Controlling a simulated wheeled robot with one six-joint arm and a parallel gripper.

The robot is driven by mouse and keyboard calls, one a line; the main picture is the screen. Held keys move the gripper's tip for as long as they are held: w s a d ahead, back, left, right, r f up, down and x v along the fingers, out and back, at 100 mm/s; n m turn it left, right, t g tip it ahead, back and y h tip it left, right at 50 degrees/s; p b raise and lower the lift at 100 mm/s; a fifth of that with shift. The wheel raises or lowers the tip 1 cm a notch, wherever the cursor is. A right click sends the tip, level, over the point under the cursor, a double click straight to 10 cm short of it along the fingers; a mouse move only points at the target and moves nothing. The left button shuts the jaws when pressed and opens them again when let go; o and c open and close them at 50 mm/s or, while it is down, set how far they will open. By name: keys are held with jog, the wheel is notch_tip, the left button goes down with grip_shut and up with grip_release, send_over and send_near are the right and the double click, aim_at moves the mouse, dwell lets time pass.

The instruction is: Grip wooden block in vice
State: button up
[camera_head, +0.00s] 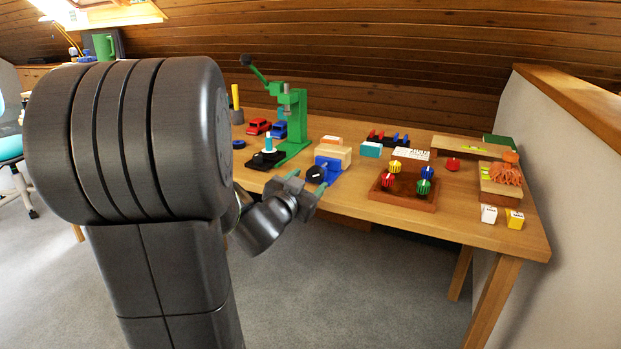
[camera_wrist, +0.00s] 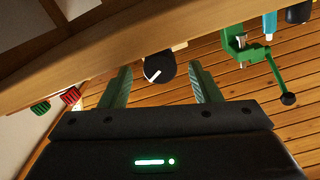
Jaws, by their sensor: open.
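The blue vice (camera_head: 332,168) stands at the front edge of the wooden table, with a black round knob (camera_head: 316,174) on its near side. A pale wooden block (camera_head: 340,153) sits at the top of the vice; I cannot tell whether the jaws touch it. My gripper (camera_head: 306,188) is open in front of the knob, at the table's front edge. In the wrist view the black knob (camera_wrist: 160,68), with a white pointer line, shows between the two spread fingers. The fingers look apart from it. The vice body and block are mostly hidden there.
A green press (camera_head: 296,120) stands left of the vice; it also shows in the wrist view (camera_wrist: 240,45). A wooden tray (camera_head: 402,194) with several coloured knobs lies to the right. Open floor lies in front.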

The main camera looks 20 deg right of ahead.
jog(key=p+v, duration=0.2)
jog(key=v, duration=0.9)
jog(key=shift+a+p, duration=0.25)
jog(key=shift+p, duration=0.1)
jog(key=shift+s+r, duration=0.1)
jog(key=shift+s, duration=0.05)
jog(key=w+d+n, duration=0.2)
jog(key=w+d, duration=0.1)
jog(key=w+d+n+p, duration=0.1)
jog(key=w+d+n, duration=0.1)
jog(key=d, duration=0.1)
jog(key=w+d+n+p, duration=0.1)
jog(key=w+d+n, duration=0.1)
jog(key=w+d, duration=0.1)
jog(key=shift+w+d, duration=0.3)
jog(key=shift+d, duration=0.3)
jog(key=shift+c, duration=0.3)
jog(key=c, duration=0.9)
